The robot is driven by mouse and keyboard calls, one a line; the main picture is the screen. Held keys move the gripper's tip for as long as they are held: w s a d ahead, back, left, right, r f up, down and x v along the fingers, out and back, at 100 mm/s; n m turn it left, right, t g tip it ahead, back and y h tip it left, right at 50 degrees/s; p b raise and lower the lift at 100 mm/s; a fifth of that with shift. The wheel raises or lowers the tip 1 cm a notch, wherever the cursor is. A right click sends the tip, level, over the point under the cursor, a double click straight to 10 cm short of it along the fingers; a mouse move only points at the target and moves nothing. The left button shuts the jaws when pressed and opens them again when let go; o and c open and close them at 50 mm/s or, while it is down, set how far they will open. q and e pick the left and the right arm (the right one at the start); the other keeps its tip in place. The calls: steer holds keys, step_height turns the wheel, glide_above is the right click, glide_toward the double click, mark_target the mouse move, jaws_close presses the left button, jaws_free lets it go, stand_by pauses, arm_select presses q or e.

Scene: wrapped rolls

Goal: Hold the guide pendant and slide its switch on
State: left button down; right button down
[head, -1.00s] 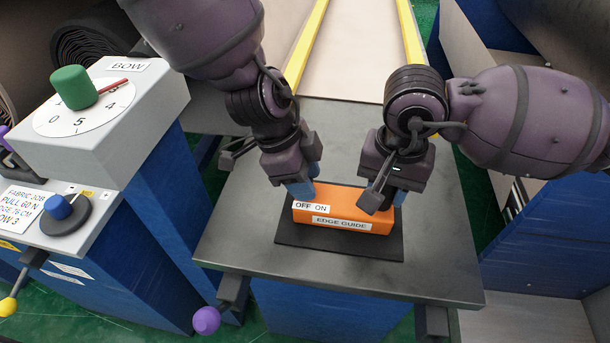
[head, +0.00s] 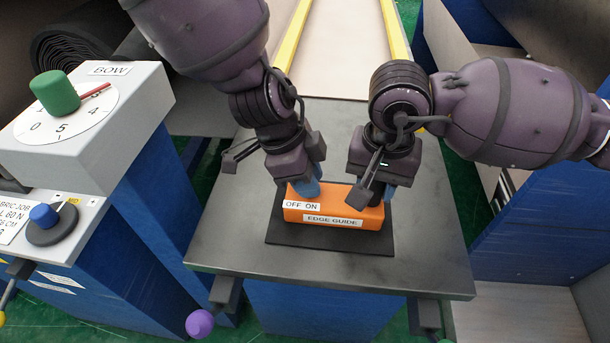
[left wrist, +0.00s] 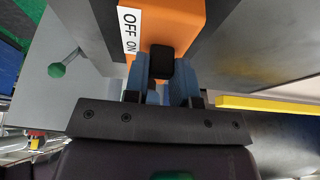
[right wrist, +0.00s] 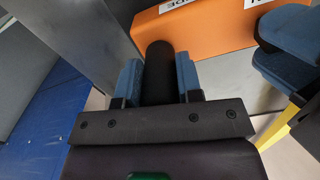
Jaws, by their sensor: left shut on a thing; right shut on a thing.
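The guide pendant (head: 333,213) is an orange box labelled EDGE GUIDE and OFF / ON. It lies on a dark mat (head: 330,240) on the grey table. My left gripper (head: 308,190) comes down at its left part, behind the OFF / ON label. In the left wrist view its blue fingers are shut on the black switch (left wrist: 160,62), which sits by the ON end of the label. My right gripper (head: 386,194) is at the pendant's right end. In the right wrist view it is shut on a black rounded grip (right wrist: 158,75) beside the orange body (right wrist: 205,30).
A grey console (head: 90,130) with a green BOW knob (head: 55,92) and a blue knob (head: 44,216) stands to the left. A purple ball handle (head: 199,323) hangs at the table's front left. The grey table top (head: 425,250) is clear around the mat.

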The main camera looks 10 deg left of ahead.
arm_select(q)
steer(key=c, duration=0.9)
jaws_free()
arm_select(e)
steer(key=shift+a, duration=0.1)
arm_select(q)
steer(key=shift+r, duration=0.1)
steer(key=v, duration=1.1)
steer(key=shift+a+r, duration=0.2)
steer(key=shift+r, duration=0.15)
arm_select(e)
steer(key=c, duration=0.7)
jaws_free()
steer(key=shift+r, duration=0.15)
